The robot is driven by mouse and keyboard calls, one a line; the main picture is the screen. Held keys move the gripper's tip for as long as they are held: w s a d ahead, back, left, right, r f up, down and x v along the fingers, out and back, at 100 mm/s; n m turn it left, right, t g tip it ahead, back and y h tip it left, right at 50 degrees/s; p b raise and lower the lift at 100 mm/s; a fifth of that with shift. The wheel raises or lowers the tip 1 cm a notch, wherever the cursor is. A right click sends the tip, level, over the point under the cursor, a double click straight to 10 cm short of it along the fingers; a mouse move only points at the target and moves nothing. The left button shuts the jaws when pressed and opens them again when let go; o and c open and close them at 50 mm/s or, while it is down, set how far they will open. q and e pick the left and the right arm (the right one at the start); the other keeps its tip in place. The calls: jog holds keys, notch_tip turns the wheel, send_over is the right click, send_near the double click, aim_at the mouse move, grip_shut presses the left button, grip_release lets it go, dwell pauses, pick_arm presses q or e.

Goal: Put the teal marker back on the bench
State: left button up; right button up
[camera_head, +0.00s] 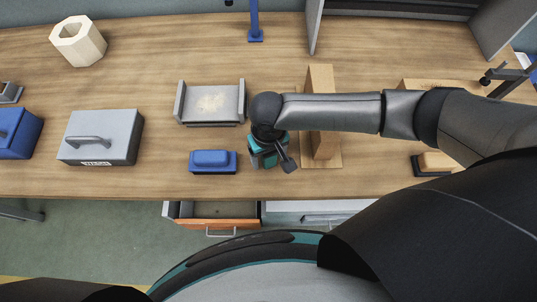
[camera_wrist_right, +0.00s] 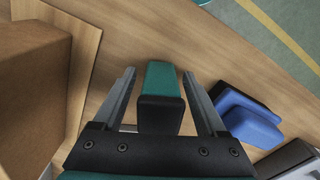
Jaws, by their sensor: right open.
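The teal marker (camera_wrist_right: 162,82) shows in the right wrist view as a blocky teal piece with a black near end, against the wooden bench (camera_head: 150,90). My right gripper (camera_wrist_right: 160,85) is open, with one finger on each side of the marker; contact with either finger is not clear. In the head view my right gripper (camera_head: 284,162) is over the bench near its front edge, right of a blue block. There its own teal and dark parts hide the marker, or I cannot tell them apart. My left gripper is out of view.
A brown upright block on a board (camera_head: 320,145) stands close on the right. A grey tray (camera_head: 212,104) and grey case (camera_head: 100,138) are further left. An open orange drawer (camera_head: 215,224) projects below.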

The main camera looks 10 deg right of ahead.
jog(key=shift+r, duration=0.1)
notch_tip(320, 180, up, 12)
jog(key=shift+r+p, duration=0.1)
jog(key=shift+p, duration=1)
